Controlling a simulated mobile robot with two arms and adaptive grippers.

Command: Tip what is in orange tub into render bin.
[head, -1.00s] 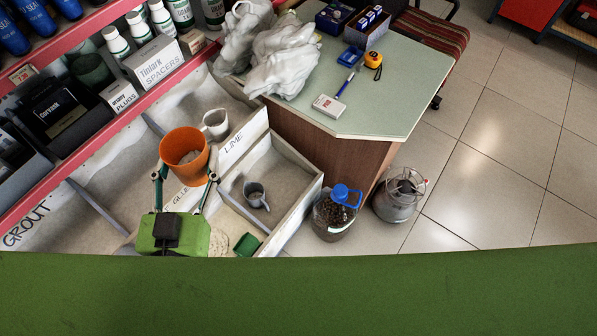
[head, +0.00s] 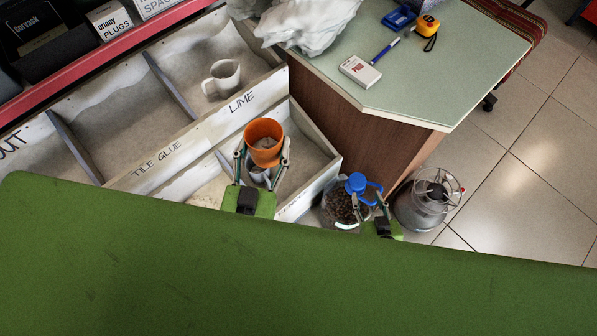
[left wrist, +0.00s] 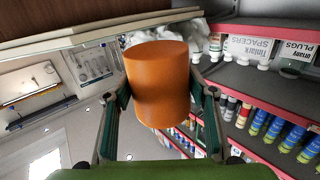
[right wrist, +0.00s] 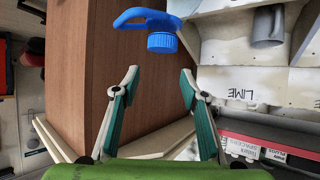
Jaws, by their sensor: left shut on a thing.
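The orange tub (head: 264,152) is held roughly upright, with its open top and pale grey contents showing in the head view. My left gripper (head: 262,158) is shut around its sides; the tub also fills the middle of the left wrist view (left wrist: 158,85). The tub hangs above the front right bin (head: 322,180), whose front label is mostly hidden, so I cannot read it as render. A grey metal cup (head: 259,177) in that bin is partly hidden behind the gripper. My right gripper (right wrist: 156,88) is open and empty, close to a blue-capped jar.
The jar (head: 338,207) with blue cap and handle stands right of the bin, beside a wire-topped metal can (head: 428,203). The lime bin (head: 232,100) behind holds a pale mug (head: 222,78). The counter (head: 440,85) stands at the back right.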

